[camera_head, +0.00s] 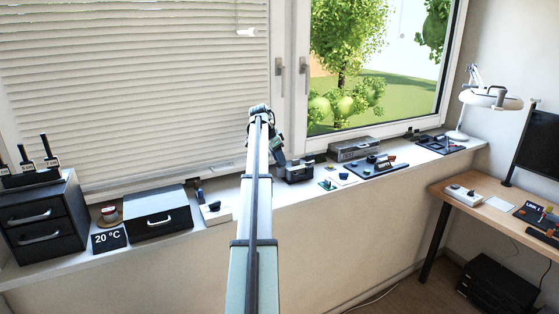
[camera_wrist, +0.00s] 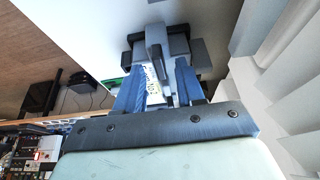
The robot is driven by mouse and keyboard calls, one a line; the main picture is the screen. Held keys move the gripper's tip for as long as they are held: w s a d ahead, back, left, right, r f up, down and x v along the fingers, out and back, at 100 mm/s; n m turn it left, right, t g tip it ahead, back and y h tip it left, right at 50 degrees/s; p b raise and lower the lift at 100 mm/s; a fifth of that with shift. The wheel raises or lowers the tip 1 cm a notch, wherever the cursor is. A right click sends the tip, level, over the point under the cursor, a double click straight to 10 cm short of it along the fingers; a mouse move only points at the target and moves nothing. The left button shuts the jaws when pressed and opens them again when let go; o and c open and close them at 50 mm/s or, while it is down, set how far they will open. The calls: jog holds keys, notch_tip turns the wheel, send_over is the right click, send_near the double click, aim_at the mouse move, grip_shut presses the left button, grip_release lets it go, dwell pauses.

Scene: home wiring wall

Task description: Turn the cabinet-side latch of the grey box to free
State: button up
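A dark grey box (camera_head: 298,172) stands on the sill just right of my gripper in the head view. In the wrist view a grey block-like body (camera_wrist: 178,46), apparently this box, lies beyond my fingers, with a lighter grey upright bar (camera_wrist: 155,42) on its near side. I cannot tell whether this bar is the cabinet-side latch, or how the latch is turned. My gripper (camera_wrist: 159,70) has two blue fingers spread apart, with a gap between them. The fingers point at the box, and nothing is clearly held. In the head view my gripper (camera_head: 279,155) is small and partly hidden by my arm.
A lighter grey box (camera_head: 354,149) stands farther right on the sill, behind a dark board with parts (camera_head: 378,165). Left are a black box (camera_head: 158,226), a "20 °C" sign (camera_head: 109,240) and a black drawer cabinet (camera_head: 45,222). The window (camera_head: 300,100) rises close behind my gripper.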

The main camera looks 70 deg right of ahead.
jog(key=shift+s+d+f, duration=0.15)
jog(key=shift+d+f, duration=0.05)
jog(key=shift+f, duration=0.35)
jog(key=shift+c, duration=0.2)
grip_shut()
